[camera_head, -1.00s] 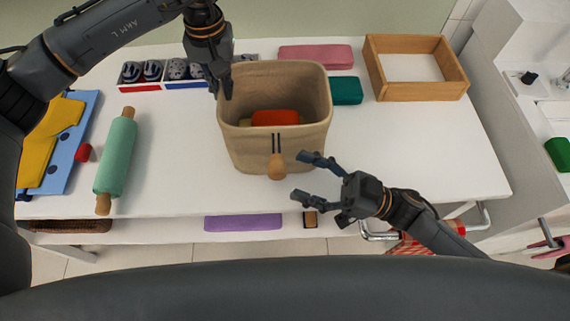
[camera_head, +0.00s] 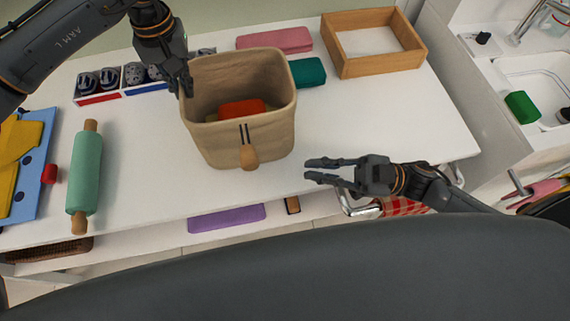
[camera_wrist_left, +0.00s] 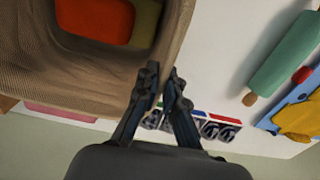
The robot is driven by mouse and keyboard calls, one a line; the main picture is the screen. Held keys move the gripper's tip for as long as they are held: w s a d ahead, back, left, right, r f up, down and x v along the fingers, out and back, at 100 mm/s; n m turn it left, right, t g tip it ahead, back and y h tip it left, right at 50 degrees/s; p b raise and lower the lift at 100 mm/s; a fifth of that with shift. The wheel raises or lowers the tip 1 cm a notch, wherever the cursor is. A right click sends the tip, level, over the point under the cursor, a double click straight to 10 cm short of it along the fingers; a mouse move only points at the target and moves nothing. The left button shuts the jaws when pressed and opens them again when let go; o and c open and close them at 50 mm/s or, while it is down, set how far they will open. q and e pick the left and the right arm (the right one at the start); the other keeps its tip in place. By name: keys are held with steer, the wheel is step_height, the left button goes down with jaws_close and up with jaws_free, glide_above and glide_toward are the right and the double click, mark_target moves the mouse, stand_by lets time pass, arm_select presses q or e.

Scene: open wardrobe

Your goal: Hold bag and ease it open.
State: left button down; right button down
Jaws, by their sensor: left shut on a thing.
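The tan fabric bag (camera_head: 225,146) stands upright on the white table with its mouth open upward. A wooden toggle (camera_head: 248,157) hangs on dark cords at its front. A red-orange item (camera_head: 242,109) lies inside it. My left gripper (camera_head: 183,88) is shut on the bag's left rim near the back corner. In the left wrist view the bag (camera_wrist_left: 158,62) runs up to the fingertips (camera_wrist_left: 162,75). My right gripper (camera_head: 308,170) is open and empty, to the right of the bag's front and apart from it.
A green rolling pin (camera_head: 86,172) and a blue board (camera_head: 37,165) with yellow cloth lie left. Shoes in a box (camera_head: 122,80) stand behind. A pink case (camera_head: 275,40), a teal case (camera_head: 307,72) and a wooden tray (camera_head: 378,66) sit right of them.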

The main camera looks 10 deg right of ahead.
mark_target(249, 157)
steer(key=s+d+r+n+g+h, duration=0.1)
steer(key=s+r+n+g+h, duration=0.3)
steer(key=n, duration=1.1)
steer(key=w+a+t, duration=0.1)
steer(key=w+a, duration=0.3)
steer(key=a, duration=0.6)
steer(key=shift+f, duration=0.15)
